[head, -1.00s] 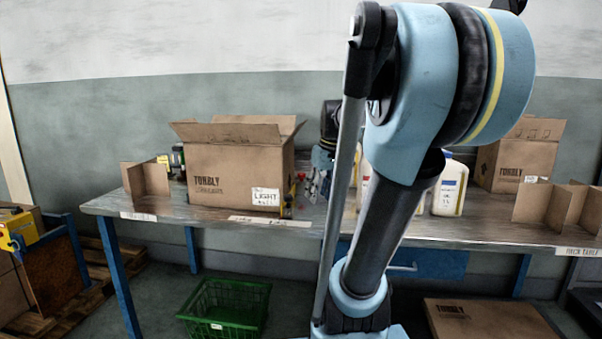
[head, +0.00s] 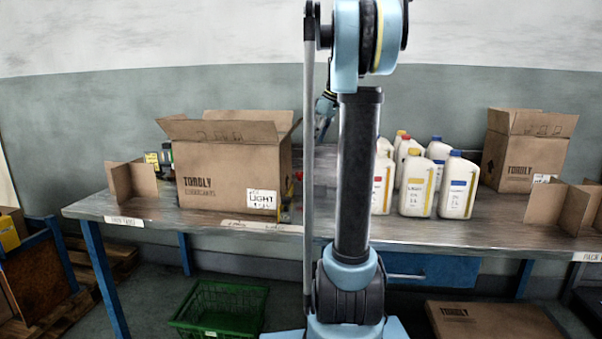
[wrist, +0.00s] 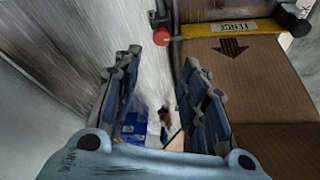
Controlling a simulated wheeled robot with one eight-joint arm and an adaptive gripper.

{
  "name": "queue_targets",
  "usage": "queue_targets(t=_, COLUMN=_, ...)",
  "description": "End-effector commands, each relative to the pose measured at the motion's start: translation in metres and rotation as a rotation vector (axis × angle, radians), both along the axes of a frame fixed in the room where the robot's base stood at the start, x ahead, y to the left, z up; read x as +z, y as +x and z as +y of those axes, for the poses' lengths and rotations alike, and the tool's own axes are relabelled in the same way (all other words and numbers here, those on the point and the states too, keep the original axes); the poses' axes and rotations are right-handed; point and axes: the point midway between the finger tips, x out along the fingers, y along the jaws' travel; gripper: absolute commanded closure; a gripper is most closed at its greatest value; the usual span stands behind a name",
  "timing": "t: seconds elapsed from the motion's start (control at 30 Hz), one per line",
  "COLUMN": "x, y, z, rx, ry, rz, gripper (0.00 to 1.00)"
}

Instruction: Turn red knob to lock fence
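The red knob (wrist: 162,36) shows in the wrist view, just beyond my fingertips and right of the middle of their gap. It sits at the left end of the fence (wrist: 205,29), a yellow bar labelled "FENCE" with a dark down arrow below it on a cardboard box (wrist: 255,90). My gripper (wrist: 157,65) is open and empty, its two blue-grey fingers apart, and does not visibly touch the knob. In the head view a small red spot (head: 299,175) beside the open "LIGHT" box (head: 225,170) may be the knob. My arm hides most of the gripper there.
The grey table (head: 260,222) carries several oil bottles (head: 418,185) right of my arm. An open carton (head: 525,150) and cardboard dividers (head: 560,206) stand further right. A green crate (head: 222,308) is on the floor in front. The wall is behind.

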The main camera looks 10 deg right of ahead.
Motion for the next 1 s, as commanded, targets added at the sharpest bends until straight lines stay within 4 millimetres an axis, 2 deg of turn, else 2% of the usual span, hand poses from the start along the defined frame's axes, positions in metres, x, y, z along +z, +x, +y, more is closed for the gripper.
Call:
queue_targets(t=0.7, x=-0.113, y=0.030, z=0.042, rx=0.007, ry=0.000, rz=0.001, gripper=0.61)
queue_targets(t=1.0, x=-0.147, y=0.038, z=0.052, rx=0.005, ry=0.000, rz=0.000, gripper=0.61)
